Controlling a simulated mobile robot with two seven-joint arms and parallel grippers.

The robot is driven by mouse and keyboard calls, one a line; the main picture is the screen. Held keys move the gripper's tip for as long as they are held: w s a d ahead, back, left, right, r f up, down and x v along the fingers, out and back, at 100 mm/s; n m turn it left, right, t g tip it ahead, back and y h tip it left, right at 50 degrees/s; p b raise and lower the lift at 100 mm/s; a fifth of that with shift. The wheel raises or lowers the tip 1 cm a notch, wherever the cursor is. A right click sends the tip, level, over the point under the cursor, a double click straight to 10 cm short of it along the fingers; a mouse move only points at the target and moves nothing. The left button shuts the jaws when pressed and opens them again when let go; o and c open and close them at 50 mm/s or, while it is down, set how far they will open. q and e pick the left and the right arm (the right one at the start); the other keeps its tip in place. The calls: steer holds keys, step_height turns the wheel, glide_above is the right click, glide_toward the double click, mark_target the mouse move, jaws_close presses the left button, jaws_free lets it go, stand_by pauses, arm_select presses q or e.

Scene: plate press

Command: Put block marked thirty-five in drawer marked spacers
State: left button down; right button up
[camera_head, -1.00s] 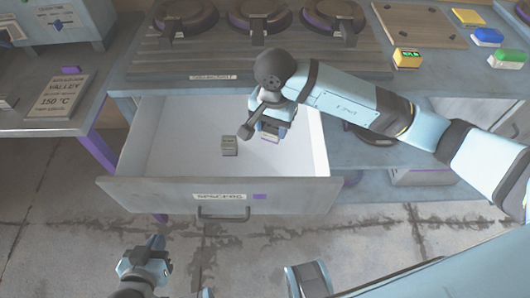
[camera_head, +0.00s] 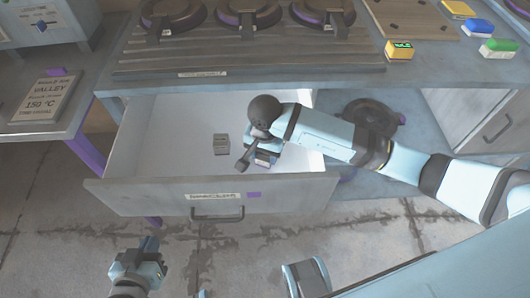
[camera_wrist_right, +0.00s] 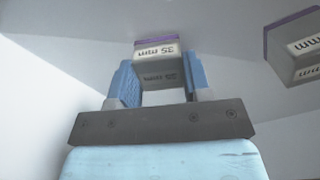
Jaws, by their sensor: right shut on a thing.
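The block marked 35 mm (camera_wrist_right: 158,68), grey with a purple edge, sits between the blue fingers of my right gripper (camera_wrist_right: 160,85), which is shut on it. In the head view my right gripper (camera_head: 265,155) is over the inside of the open drawer, towards its right front, partly hidden by my wrist. The drawer (camera_head: 160,197) has a white inside and a front label reading spacers with a purple square. My left gripper (camera_head: 148,248) is low at the left, away from the drawer, and its jaw opening is unclear.
Another grey block (camera_head: 221,144) stands on the drawer floor, left of my right gripper; it also shows in the wrist view (camera_wrist_right: 290,50). The counter (camera_head: 340,75) with round plates (camera_head: 250,12) is behind. A dark round thing (camera_head: 370,112) lies right of the drawer.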

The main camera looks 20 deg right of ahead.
steer(key=shift+f, duration=0.15)
steer(key=o, duration=1)
arm_select(q)
steer(key=shift+f, duration=0.15)
arm_select(e)
steer(key=shift+r, duration=0.25)
arm_select(q)
steer(key=shift+a+p, duration=0.25)
steer(key=shift+p, duration=0.65)
arm_select(e)
step_height(320, 180, up, 12)
arm_select(q)
steer(key=shift+s+d, duration=0.1)
